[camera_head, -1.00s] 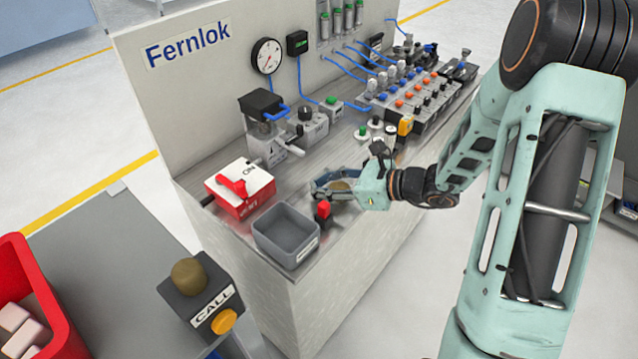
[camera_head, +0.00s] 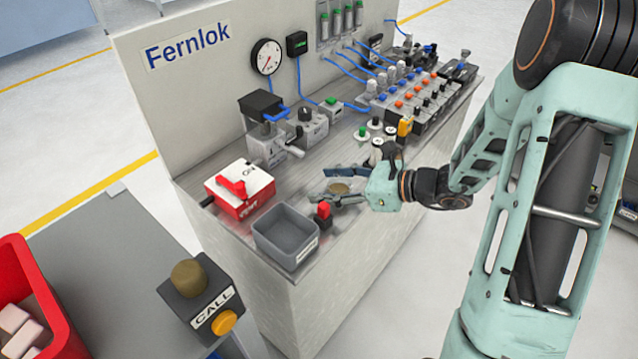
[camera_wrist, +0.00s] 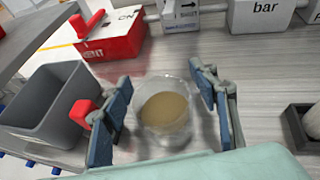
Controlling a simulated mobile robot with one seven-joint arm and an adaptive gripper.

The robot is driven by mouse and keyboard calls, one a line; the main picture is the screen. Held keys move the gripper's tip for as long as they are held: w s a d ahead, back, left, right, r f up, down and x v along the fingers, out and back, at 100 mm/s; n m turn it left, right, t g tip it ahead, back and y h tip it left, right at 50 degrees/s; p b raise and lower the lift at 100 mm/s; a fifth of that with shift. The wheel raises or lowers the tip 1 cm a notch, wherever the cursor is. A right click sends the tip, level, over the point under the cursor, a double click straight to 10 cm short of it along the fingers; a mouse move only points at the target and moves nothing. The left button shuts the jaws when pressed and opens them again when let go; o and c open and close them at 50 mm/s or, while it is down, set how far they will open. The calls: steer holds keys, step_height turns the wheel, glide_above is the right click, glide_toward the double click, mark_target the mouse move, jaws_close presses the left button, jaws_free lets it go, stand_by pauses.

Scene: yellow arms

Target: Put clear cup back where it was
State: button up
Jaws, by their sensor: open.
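The clear cup (camera_wrist: 166,112), holding a brownish content, stands upright on the metal bench top in the wrist view. My gripper (camera_wrist: 162,98) is open, with one blue-padded finger on each side of the cup and a visible gap on both sides. In the head view my gripper (camera_head: 330,183) is low over the bench, right of the red box. There the cup (camera_head: 340,188) shows only as a brownish patch between the fingers, its clear walls hard to make out.
A grey bin (camera_head: 286,236) and a red button block (camera_head: 322,214) stand close by at the bench's front edge. The red box with a lever (camera_head: 240,188) is to the left. Gauges and valve blocks (camera_head: 415,100) line the back right.

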steer(key=v, duration=0.9)
steer(key=shift+s+d+r, duration=0.1)
steer(key=shift+s+d, duration=0.15)
steer(key=shift+d, duration=0.05)
